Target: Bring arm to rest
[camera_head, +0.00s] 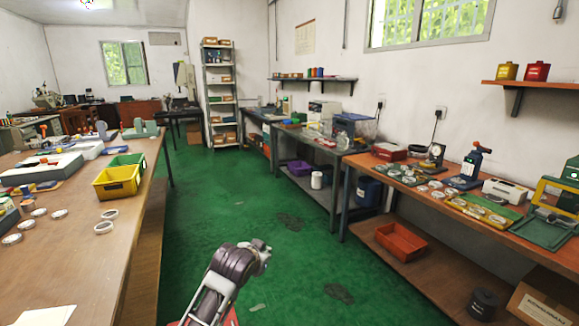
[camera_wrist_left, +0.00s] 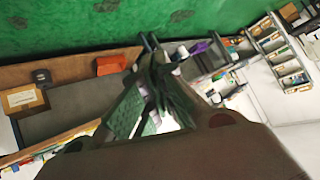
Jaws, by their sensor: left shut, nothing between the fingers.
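My left arm (camera_head: 232,268) reaches up from the bottom middle of the head view, over the green floor and clear of both tables. Its gripper (camera_head: 261,254) is small at the far end of the arm. In the left wrist view the left gripper's fingers (camera_wrist_left: 156,62) are together, with nothing between them. Metal bearing rings lie on the left table, one ring (camera_head: 103,227) near its right edge, and more rings (camera_head: 437,194) lie on the right bench. My right gripper is not in view.
The left table (camera_head: 75,265) carries a yellow bin (camera_head: 117,182) and a green bin (camera_head: 127,160). The right bench (camera_head: 395,188) holds tools and trays, with an orange bin (camera_head: 401,242) on its lower shelf. The green floor (camera_head: 255,205) between them is open.

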